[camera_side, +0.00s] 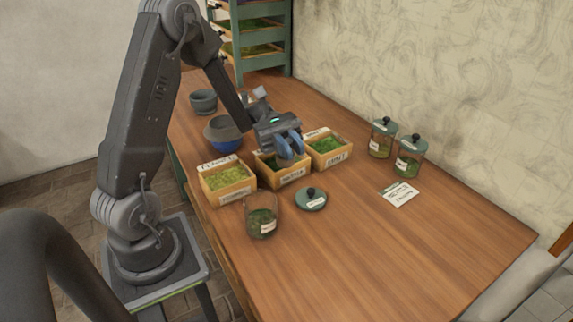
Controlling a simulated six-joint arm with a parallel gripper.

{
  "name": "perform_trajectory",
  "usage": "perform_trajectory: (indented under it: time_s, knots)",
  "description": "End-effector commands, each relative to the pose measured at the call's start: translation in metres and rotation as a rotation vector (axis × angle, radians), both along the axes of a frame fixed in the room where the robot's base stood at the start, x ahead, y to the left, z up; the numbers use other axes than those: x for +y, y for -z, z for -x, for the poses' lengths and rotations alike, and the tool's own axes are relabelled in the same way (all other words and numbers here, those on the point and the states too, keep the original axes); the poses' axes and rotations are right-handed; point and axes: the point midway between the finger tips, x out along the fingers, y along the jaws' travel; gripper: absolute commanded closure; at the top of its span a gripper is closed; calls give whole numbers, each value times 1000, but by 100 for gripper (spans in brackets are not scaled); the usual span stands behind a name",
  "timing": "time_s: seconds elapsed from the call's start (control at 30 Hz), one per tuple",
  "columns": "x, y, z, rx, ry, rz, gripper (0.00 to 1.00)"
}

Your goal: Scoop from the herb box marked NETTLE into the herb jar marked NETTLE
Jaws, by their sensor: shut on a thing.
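Three wooden herb boxes stand in a row: a left one (228,186) with yellow-green herb, a middle one (290,181) with dark green herb and a right one (328,158) with bright green herb. Their labels are too small to read surely, so I cannot tell which says NETTLE. My gripper (288,147), with blue fingers, is over the middle box, shut on a small grey thing, seemingly a scoop (286,161), low at the herb. Whether it carries herb is hidden. An open glass jar (262,219) with some dark green herb and a blurred label stands in front of the boxes.
A dark lid (311,199) lies right of the open jar. Two lidded jars (382,138) (408,157) and a written card (398,194) are at the right. Bowls (203,102) (223,133) stand behind the boxes. The front right table is clear.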

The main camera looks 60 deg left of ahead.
Motion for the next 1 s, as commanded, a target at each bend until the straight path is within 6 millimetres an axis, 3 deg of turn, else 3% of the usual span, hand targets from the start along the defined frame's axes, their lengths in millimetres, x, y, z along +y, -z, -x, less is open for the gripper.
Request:
perform_trajectory:
  time_s: [0.03, 0.2, 0.4, 0.67, 1.0]
  knots:
    - [18, 4, -11, -2, -6, 1, 100]
    - [70, 16, -35, 1, -3, -2, 100]
    - [108, 25, -46, 7, 0, -9, 100]
    - [117, 34, -48, 11, 2, -10, 100]
    - [116, 62, -48, 10, 2, -9, 100]
